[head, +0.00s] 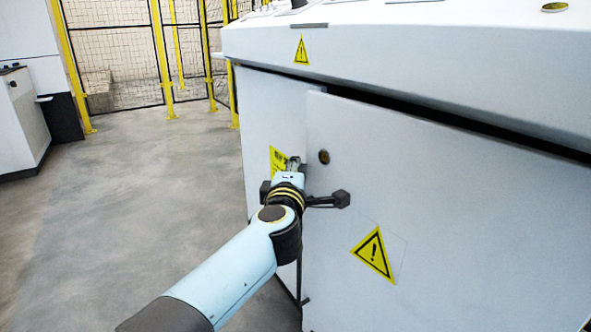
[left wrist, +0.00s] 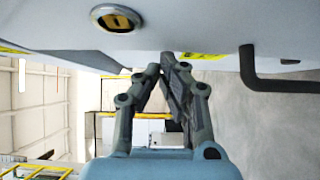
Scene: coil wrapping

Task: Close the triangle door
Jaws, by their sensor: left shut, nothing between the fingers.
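The triangle door (head: 450,210) is the large white panel on the right in the head view, with a yellow warning triangle (head: 373,254) and a round lock (head: 324,157). Its left edge stands out from the neighbouring panel, and a dark gap runs along its top, so it is ajar. My left gripper (head: 293,163) is near the door's left edge, partly hidden by its own wrist. In the left wrist view its fingers (left wrist: 168,65) are shut and empty, close to a white panel with a round yellow-centred lock (left wrist: 117,18). I cannot tell whether they touch it. My right gripper is not in view.
The white cabinet's top (head: 420,45) overhangs the door. A neighbouring panel (head: 265,110) bears a yellow label (head: 277,160). A dark bent handle (left wrist: 250,72) shows in the left wrist view. Grey floor (head: 150,190) is open at left, before a yellow-posted mesh fence (head: 120,60).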

